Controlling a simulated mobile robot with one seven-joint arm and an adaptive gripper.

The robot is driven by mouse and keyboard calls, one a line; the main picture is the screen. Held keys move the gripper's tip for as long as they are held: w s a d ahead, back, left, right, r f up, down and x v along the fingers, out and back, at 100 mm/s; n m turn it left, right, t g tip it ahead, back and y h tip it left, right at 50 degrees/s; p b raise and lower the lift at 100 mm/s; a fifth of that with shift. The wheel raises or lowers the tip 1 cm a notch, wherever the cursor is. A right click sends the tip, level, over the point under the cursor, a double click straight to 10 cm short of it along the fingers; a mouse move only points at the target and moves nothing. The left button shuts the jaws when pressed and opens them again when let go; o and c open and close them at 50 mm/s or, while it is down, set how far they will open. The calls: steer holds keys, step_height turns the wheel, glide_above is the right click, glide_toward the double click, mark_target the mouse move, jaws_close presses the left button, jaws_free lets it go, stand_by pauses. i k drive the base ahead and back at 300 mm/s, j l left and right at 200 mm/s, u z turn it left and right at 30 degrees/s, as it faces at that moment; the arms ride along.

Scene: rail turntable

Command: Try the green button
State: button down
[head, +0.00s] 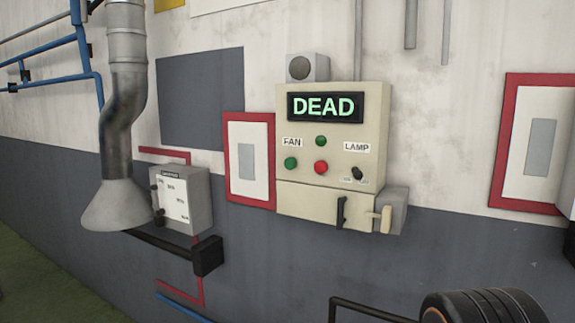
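A cream control box (380,110) is on the wall, right of the middle in the head view. Its display (325,107) reads "DEAD" in lit green letters. A round green button (291,163) sits below the FAN label (291,142). A red button (320,168) is to its right. A second, darker green round piece (320,141) is above the red one; I cannot tell whether it is a button or a lamp. A small black switch (357,174) is below the LAMP label (357,147). My gripper is not in view.
The box's lower part has a black handle (341,212), with a pale lever (380,218) at its right side. A grey box (187,198) and a metal duct hood (117,207) are at left. A dark rounded object (475,307) and a black rail (370,310) are at bottom right.

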mark_target(290, 164)
steer(key=i+j+z, duration=0.2)
steer(key=j, duration=0.4)
steer(key=i+j+z, duration=0.2)
steer(key=j, duration=0.45)
steer(key=j+z, duration=0.2)
steer(key=j, duration=0.45)
